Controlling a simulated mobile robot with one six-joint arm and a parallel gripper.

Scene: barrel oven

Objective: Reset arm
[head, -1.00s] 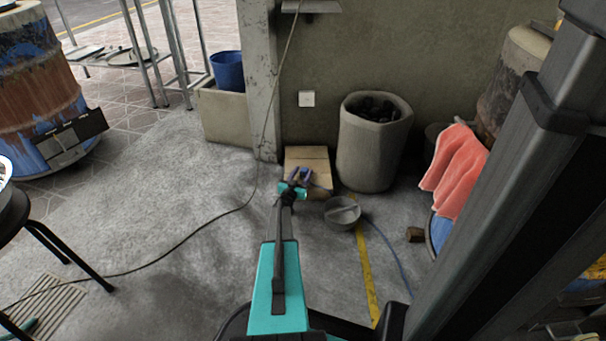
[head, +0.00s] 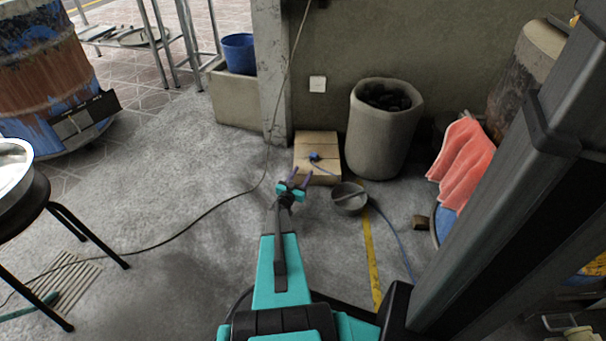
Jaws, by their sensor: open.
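My gripper (head: 297,176) is in the middle of the head view, at the end of my teal and black arm. Its two dark fingers are apart and I see nothing between them. It appears in front of a cardboard box (head: 328,179) by the wall, and a small blue item (head: 314,156) sits on that box. I cannot tell the gripper's exact height above the floor.
A grey round pan (head: 349,204) with a blue cord lies right of my gripper. A bin of charcoal (head: 385,140) stands by the wall. A stool (head: 72,222) with a metal bowl (head: 12,165) is at left.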

